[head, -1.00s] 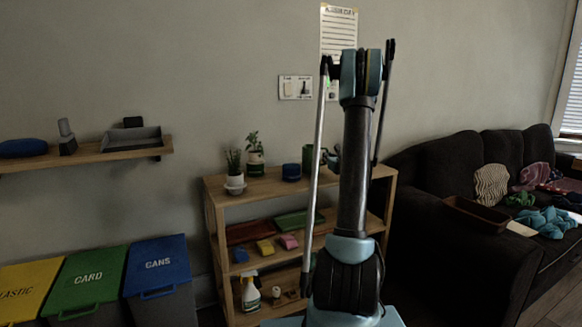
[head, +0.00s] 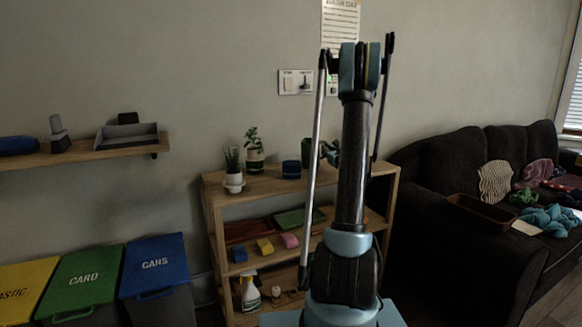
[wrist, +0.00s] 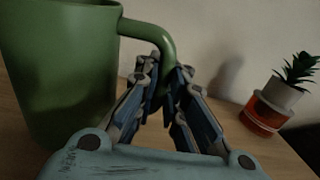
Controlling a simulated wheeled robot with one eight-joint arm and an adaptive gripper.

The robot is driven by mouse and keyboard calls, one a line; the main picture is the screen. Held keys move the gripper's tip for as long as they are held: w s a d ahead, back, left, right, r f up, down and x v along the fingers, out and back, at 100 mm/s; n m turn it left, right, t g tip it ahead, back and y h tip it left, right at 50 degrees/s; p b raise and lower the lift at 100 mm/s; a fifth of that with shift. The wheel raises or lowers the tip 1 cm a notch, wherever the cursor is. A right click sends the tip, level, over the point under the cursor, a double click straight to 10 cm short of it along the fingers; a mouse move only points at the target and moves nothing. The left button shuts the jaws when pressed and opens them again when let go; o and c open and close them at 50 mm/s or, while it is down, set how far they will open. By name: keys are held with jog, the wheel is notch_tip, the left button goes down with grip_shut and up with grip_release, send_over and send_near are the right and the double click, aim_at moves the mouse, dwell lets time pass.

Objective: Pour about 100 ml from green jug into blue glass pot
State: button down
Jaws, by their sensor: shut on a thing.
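The green jug (head: 307,151) is near the right part of the wooden shelf unit's top, partly hidden by my arm. In the wrist view the jug (wrist: 60,75) fills the left side, looks roughly upright, and its handle (wrist: 150,33) curves down between my fingers. My gripper (wrist: 168,100) is shut on that handle; it also shows small beside the jug in the head view (head: 330,152). I cannot tell how far the jug's base is above the wood. The blue glass pot (head: 291,169) stands on the shelf top just left of the jug; it is not in the wrist view.
Two potted plants (head: 233,168) (head: 254,152) stand left of the blue pot on the shelf top (head: 272,185). A plant in a white and orange-red pot (wrist: 265,110) is right of my gripper. The wall is behind; a dark sofa (head: 450,220) is right.

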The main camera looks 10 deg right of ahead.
aim_at(320, 142)
jog(key=shift+s+a+r+n+t+y, duration=0.25)
jog(key=shift+a+r+n+t, duration=0.1)
jog(key=shift+r+n, duration=0.35)
jog(key=shift+s+a+r+n+t+y, duration=0.25)
jog(key=shift+a+r+n, duration=0.1)
jog(key=shift+r+n, duration=0.35)
jog(key=s+a+r+n, duration=0.1)
jog(key=n, duration=0.1)
jog(key=s+a+r+n+t+y, duration=0.1)
jog(key=n, duration=0.1)
jog(key=shift+a, duration=0.2)
jog(key=shift+s+a+r+n+y, duration=0.2)
jog(key=shift+n+y, duration=0.25)
jog(key=shift+n, duration=0.1)
jog(key=shift+s+a+r+n+y, duration=0.15)
jog(key=shift+a+n+y, duration=0.05)
jog(key=shift+n+y, duration=0.3)
jog(key=shift+s+a+r+n+t+y, duration=0.15)
jog(key=shift+r+n+y, duration=0.2)
jog(key=shift+r+n, duration=0.25)
jog(key=shift+s+a+r+n+t+y, duration=0.15)
jog(key=shift+r+n+y, duration=0.2)
jog(key=shift+n, duration=0.3)
jog(key=shift+a+r, duration=0.15)
jog(key=shift+s+a+r+n+y, duration=0.2)
jog(key=shift+n+y, duration=0.2)
jog(key=shift+n, duration=0.25)
jog(key=shift+s+a+r+n+y, duration=0.1)
jog(key=shift+s+r+n+y, duration=0.2)
jog(key=shift+n, duration=0.35)
